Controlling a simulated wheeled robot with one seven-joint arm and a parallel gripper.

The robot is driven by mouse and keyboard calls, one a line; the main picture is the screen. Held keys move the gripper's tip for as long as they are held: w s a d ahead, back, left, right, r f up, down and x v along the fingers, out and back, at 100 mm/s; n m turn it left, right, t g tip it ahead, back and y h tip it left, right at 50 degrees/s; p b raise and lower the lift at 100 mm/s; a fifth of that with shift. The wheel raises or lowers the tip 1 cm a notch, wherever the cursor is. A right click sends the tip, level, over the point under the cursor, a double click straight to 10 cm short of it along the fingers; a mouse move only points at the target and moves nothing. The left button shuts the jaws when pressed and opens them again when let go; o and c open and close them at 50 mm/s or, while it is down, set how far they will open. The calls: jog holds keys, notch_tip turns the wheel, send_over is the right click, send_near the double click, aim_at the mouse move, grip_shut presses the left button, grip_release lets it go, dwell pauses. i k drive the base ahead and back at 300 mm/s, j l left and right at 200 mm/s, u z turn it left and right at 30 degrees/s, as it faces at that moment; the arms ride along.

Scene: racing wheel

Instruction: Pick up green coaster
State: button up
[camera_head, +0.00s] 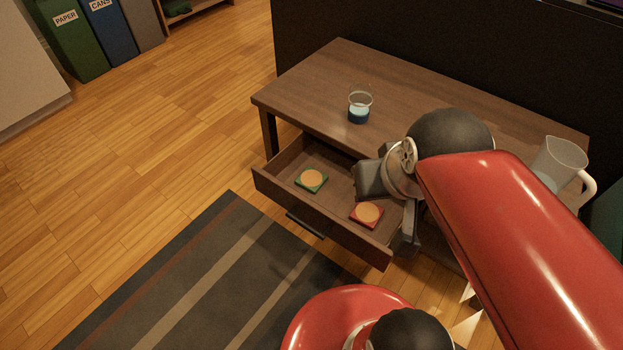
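A green coaster (312,180) with a tan round centre lies flat in the left part of an open drawer (277,192) under the wooden table. A red coaster (367,214) of the same kind lies in the drawer, nearer and to the right. My gripper (380,205) is at the drawer's right side, right of the green coaster and close to the red one.
A glass with blue liquid (359,107) stands on the wooden table (320,75) above the drawer. A clear pitcher (560,160) stands at the table's right end. A striped rug (200,285) lies in front. The floor at left is clear, with bins (68,40) at the back.

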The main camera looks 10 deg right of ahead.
aim_at(310, 180)
jog(key=j+z, duration=0.25)
jog(key=z, duration=0.2)
jog(key=i+j+z, duration=0.1)
jog(key=j+z, duration=0.2)
jog(key=z, duration=0.15)
jog(key=j+z, duration=0.25)
jog(key=z, duration=0.2)
